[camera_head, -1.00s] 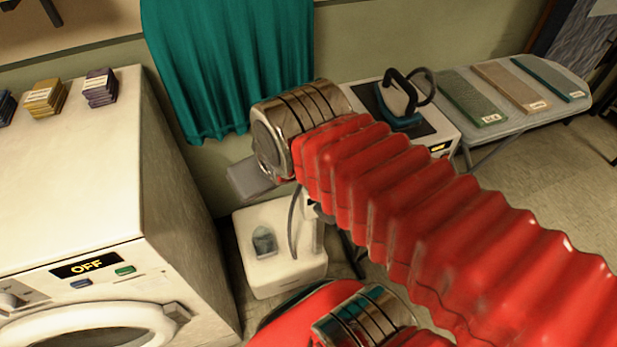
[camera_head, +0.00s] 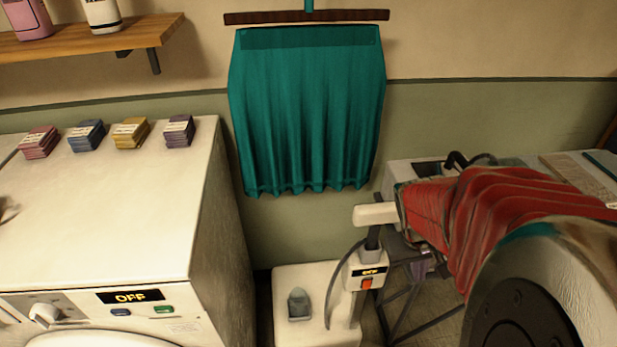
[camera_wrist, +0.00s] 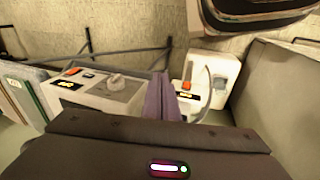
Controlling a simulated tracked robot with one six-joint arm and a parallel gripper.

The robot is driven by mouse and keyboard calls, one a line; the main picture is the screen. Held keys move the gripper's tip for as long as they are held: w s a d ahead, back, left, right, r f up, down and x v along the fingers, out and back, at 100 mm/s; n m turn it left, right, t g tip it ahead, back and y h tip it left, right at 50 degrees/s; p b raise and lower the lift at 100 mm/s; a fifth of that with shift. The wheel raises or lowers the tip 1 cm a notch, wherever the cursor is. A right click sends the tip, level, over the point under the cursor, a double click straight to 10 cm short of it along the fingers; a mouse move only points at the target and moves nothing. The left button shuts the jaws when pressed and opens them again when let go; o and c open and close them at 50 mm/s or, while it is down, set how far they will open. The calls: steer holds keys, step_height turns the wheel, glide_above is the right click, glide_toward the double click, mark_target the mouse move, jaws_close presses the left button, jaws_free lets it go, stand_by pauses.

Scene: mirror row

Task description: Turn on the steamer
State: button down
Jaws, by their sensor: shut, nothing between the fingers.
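The steamer (camera_head: 352,305) stands on the floor between the washer and my arm. It has a white base, a clear tank, a dark pole and a white head at the top. Its control box (camera_head: 366,270) carries an amber display that appears to read OFF, above an orange-red switch (camera_head: 366,283). The steamer also shows in the wrist view (camera_wrist: 219,82), with its switch (camera_wrist: 187,86) right of my fingers. My gripper (camera_wrist: 162,82) is shut and empty, apart from the switch. In the head view my red-sleeved arm hides most of the gripper.
A washer (camera_head: 110,230) with an OFF display stands left of the steamer. A teal skirt (camera_head: 308,120) hangs on the wall behind. Another panel with an orange switch and a knob (camera_wrist: 117,82) lies left of my fingers in the wrist view.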

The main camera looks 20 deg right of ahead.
mark_target(367, 285)
steer(key=s+d+f+n, duration=0.3)
steer(key=d+f+n, duration=0.1)
steer(key=d+f, duration=0.35)
steer(key=s+d+f+n, duration=0.25)
steer(key=d+f, duration=0.35)
steer(key=f, duration=0.3)
steer(key=w+a+f+n+t+y, duration=0.3)
steer(key=a+f+n+t, duration=0.1)
steer(key=a+f+n, duration=0.15)
steer(key=w+a+r+n+t+y, duration=0.2)
steer(key=w+a+n+y, duration=0.1)
steer(key=w+a+n, duration=0.2)
steer(key=shift+a+r+n, duration=0.3)
steer(key=shift+a+r, duration=0.05)
steer(key=shift+a, duration=0.35)
steer(key=shift+w+f, duration=0.1)
steer(key=shift+w, duration=0.05)
steer(key=w+a+f, duration=0.1)
steer(key=w+f, duration=0.7)
steer(key=w, duration=0.1)
steer(key=shift+a+f, duration=0.15)
steer(key=shift+f, duration=0.1)
